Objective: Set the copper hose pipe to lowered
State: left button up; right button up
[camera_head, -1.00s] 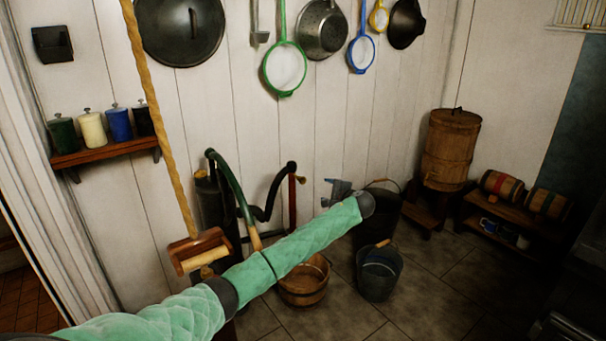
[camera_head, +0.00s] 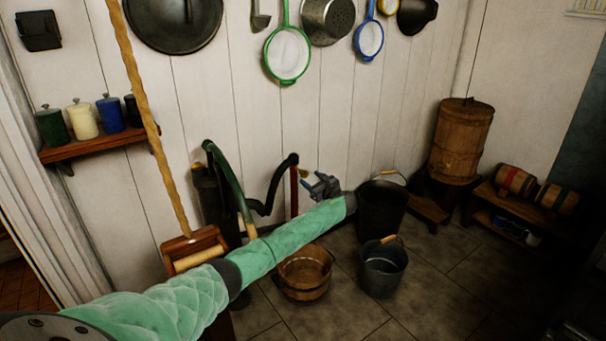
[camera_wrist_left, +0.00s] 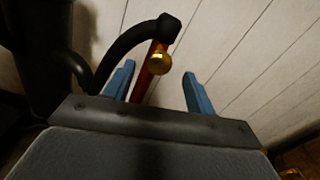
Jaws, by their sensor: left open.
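The copper hose pipe (camera_head: 294,190) is a reddish upright pipe near the wall, joined at its top to a bent black hose, with a small brass knob beside it. My left gripper (camera_head: 312,182) is just right of the pipe, open and empty. In the left wrist view, the blue fingers of my left gripper (camera_wrist_left: 157,88) are spread apart. The copper pipe (camera_wrist_left: 150,78) and its brass knob (camera_wrist_left: 160,62) show between them, nearer the left finger; I see no clear contact. My forearm hides the pipe's lower end. My right gripper is not in view.
A dark pump with a green lever (camera_head: 228,178) stands left of the pipe. A wooden bucket (camera_head: 306,288), a black bucket (camera_head: 381,210) and a grey pail (camera_head: 383,275) stand on the floor. Floor at right is open.

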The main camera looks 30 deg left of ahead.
aim_at(306, 175)
pick_arm(q)
jog(key=shift+x, duration=3.15)
jog(key=shift+c, duration=0.3)
